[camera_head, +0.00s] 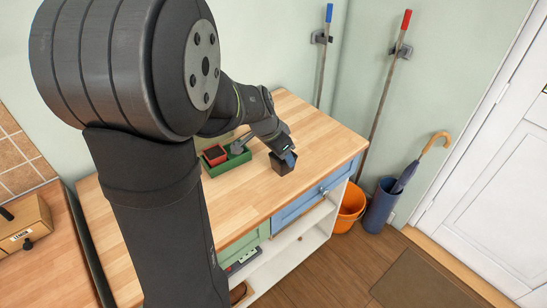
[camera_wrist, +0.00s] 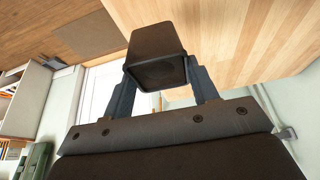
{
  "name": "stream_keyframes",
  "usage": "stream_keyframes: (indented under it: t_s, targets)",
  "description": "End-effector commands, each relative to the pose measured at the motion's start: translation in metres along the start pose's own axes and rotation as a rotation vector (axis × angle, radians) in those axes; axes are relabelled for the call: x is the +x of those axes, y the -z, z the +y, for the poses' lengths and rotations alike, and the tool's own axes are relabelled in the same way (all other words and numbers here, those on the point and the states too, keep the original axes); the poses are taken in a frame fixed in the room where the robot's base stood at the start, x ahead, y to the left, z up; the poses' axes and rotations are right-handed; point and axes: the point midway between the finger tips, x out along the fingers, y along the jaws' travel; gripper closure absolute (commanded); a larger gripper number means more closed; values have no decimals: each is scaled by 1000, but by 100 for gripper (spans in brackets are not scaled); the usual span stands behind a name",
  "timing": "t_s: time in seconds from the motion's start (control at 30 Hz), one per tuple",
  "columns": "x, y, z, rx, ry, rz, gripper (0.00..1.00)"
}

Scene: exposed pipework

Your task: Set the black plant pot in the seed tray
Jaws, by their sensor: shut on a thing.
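The black plant pot (camera_head: 283,164) is at the right part of the wooden worktop, at my gripper's fingertips. My gripper (camera_head: 287,157) is shut on it. In the wrist view the dark pot (camera_wrist: 157,57) sits between the two fingers of my gripper (camera_wrist: 158,77). I cannot tell whether the pot touches the worktop or hangs just above it. The green seed tray (camera_head: 228,163) lies on the worktop to the left of the pot, partly hidden by my arm. A red pot (camera_head: 215,154) stands in its left part.
The wooden worktop (camera_head: 320,148) is clear around the pot and in front of the tray. Blue and green drawers (camera_head: 300,205) are below its front edge. An orange bucket (camera_head: 350,205) and a blue umbrella stand (camera_head: 380,208) are on the floor to the right.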

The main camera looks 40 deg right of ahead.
Motion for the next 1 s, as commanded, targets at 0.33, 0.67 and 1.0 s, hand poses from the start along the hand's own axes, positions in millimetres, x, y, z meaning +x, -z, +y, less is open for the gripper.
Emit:
stream_keyframes:
  t_s: [0.33, 0.67, 1.0]
  targets:
    - [-34, 28, 69, 4, 0, 2, 72]
    - [-46, 35, 42, 4, -1, -5, 72]
    - [-58, 21, -53, 36, -14, -3, 72]
